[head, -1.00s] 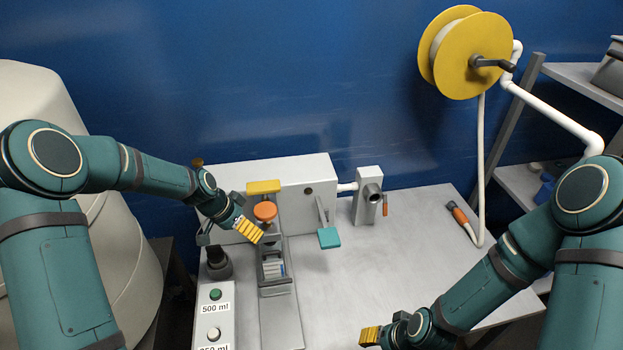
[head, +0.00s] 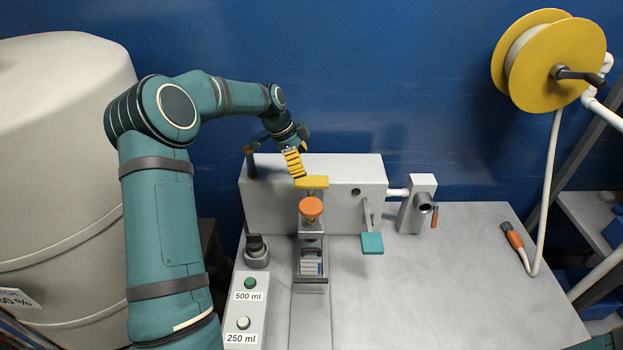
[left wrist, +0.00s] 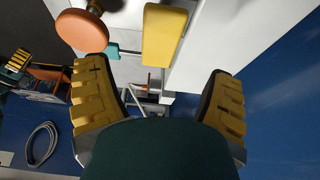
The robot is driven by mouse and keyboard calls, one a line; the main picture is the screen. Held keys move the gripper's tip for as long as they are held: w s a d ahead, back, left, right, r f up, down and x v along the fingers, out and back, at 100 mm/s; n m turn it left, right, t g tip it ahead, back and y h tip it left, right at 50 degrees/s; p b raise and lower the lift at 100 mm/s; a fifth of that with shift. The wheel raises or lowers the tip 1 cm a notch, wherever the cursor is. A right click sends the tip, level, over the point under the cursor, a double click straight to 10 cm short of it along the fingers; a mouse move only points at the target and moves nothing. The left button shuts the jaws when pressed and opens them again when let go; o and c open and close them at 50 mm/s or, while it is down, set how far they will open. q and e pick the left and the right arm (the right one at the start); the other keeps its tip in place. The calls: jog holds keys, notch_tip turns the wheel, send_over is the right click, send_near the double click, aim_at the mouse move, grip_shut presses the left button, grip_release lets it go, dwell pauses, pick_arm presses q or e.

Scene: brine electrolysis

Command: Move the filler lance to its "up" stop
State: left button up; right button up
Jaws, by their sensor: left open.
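The filler is a grey box (head: 357,195) on a table. At its front are a yellow bar handle (head: 311,182) and, below that, an orange round knob (head: 311,207); I cannot tell for certain which belongs to the lance. My left gripper (head: 293,163) is open and empty, just above and behind the yellow handle, apart from it. In the left wrist view, the yellow handle (left wrist: 165,33) lies ahead between the spread fingers (left wrist: 158,70), with the orange knob (left wrist: 82,30) to its left. My right gripper (left wrist: 18,62) seems to show small at the left edge there.
A teal paddle (head: 372,243) hangs at the box's right front. A button panel (head: 236,314) and dark fitting (head: 257,252) stand at the left. A grey spout unit (head: 416,203) and hose with orange end (head: 514,240) are at the right. The table's right front is bare.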

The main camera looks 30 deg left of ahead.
aim_at(311, 180)
pick_arm(q)
jog(key=x, duration=0.7)
jog(key=shift+r, duration=0.1)
jog(key=c, duration=1.3)
notch_tip(311, 180, up, 5)
jog(key=shift+f+p, duration=0.1)
jog(key=shift+p, duration=0.75)
jog(key=shift+c, duration=0.2)
jog(key=o, duration=1.3)
jog(key=shift+o, duration=0.2)
jog(key=v, duration=1.2)
